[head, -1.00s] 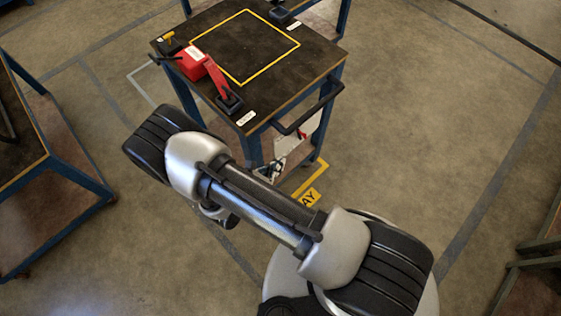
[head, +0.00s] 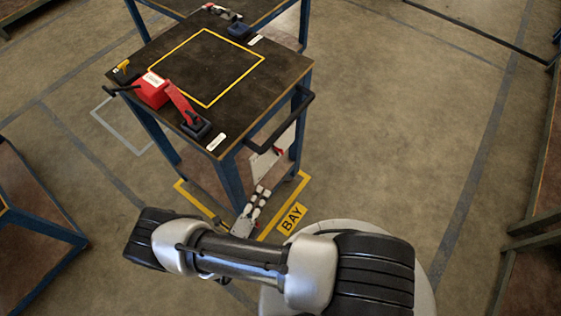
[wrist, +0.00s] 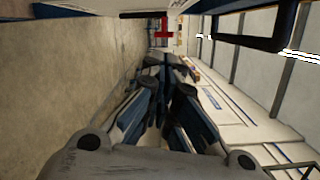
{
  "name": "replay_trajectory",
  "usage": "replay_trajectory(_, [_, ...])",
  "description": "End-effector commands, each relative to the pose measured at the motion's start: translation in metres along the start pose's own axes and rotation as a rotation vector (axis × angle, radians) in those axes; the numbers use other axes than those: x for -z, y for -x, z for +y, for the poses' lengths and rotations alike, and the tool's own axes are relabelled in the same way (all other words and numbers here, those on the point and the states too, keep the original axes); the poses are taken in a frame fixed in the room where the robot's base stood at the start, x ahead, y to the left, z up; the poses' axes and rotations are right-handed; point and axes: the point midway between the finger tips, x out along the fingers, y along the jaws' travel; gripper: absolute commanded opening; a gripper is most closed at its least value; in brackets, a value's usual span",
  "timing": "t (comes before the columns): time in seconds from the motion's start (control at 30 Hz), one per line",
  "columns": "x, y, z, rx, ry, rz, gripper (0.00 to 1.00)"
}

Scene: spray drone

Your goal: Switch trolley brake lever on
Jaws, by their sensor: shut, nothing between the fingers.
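The trolley (head: 240,116) has a dark top with a yellow square and blue legs. A pale panel (head: 263,165) hangs below its near right edge, with a small red part (head: 279,151) on it that looks like the brake lever. In the wrist view a red T-shaped part (wrist: 163,33) shows at the top centre, beyond the fingers; its exact setting is too small to tell. My gripper (head: 263,190) is low beside the trolley's near corner leg, below the panel and apart from the red part. In the wrist view my gripper (wrist: 168,66) is shut and empty.
A red box with a red arm (head: 180,102) lies on the trolley top. A black handle (head: 282,122) juts from the trolley's right side. Yellow floor marking reads BAY (head: 291,218). A blue-framed table (head: 35,205) stands left. Floor to the right is clear.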

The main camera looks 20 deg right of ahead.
Motion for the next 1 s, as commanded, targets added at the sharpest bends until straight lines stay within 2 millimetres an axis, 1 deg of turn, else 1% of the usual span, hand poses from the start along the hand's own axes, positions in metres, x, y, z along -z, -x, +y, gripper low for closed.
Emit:
replay_trajectory(0.03, [0.004, 0.003, 0.005, 0.023, 0.068, -0.009, 0.0])
replay_trajectory(0.1, [0.007, 0.005, 0.006, 0.05, 0.145, -0.015, 0.0])
replay_trajectory(0.2, [0.009, 0.008, 0.006, 0.075, 0.218, -0.019, 0.0])
replay_trajectory(0.33, [0.01, 0.009, 0.006, 0.087, 0.252, -0.02, 0.0])
replay_trajectory(0.67, [0.01, 0.007, 0.005, 0.087, 0.253, -0.018, 0.0])
replay_trajectory(0.77, [0.01, 0.0, 0.005, 0.087, 0.254, -0.016, 0.0])
replay_trajectory(0.87, [0.01, -0.014, 0.004, 0.087, 0.254, -0.014, 0.0])
replay_trajectory(1.0, [0.011, -0.042, 0.002, 0.087, 0.253, -0.011, 0.0])
